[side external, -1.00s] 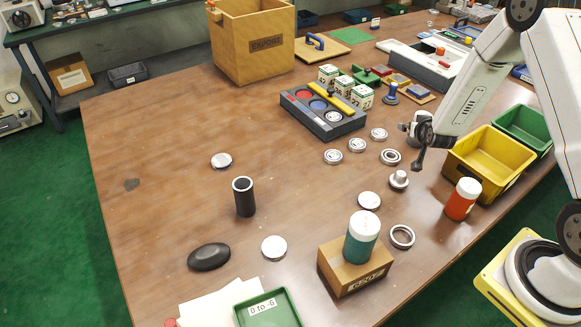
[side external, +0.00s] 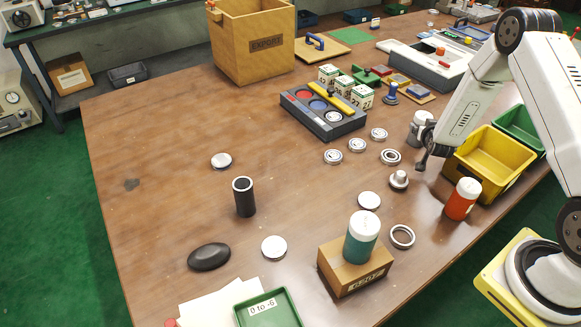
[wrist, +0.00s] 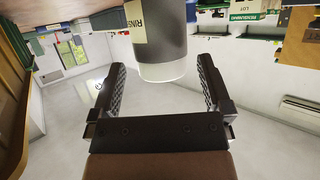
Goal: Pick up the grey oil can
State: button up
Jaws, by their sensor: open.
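The grey oil can (side external: 417,126) stands on the table left of the yellow bin in the side view, partly covered by my gripper (side external: 428,142). In the wrist view the can (wrist: 162,45) is a dark grey cylinder with a pale rim and a cream label, reaching in from the top edge. My gripper (wrist: 160,75) is open there, one finger on each side of the can's pale end, with visible gaps. The can is not gripped. Its far part is out of the wrist view.
The yellow bin (side external: 457,164) and green bin (side external: 519,134) stand close to the right. Metal rings (side external: 390,157) and a metal knob-shaped part (side external: 399,180) lie in front. An orange-red jar (side external: 462,200) stands nearer.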

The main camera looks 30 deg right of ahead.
jog(key=shift+w+d+f, duration=0.1)
jog(key=shift+w+d, duration=0.05)
jog(key=shift+d, duration=0.05)
jog(key=shift+x, duration=2.45)
jog(key=c, duration=1.3)
jog(key=shift+r, duration=0.25)
jog(key=shift+r, duration=0.4)
jog(key=s+a+r, duration=0.7)
jog(key=s+r, duration=0.4)
jog(key=s, duration=0.1)
jog(key=shift+r, duration=0.4)
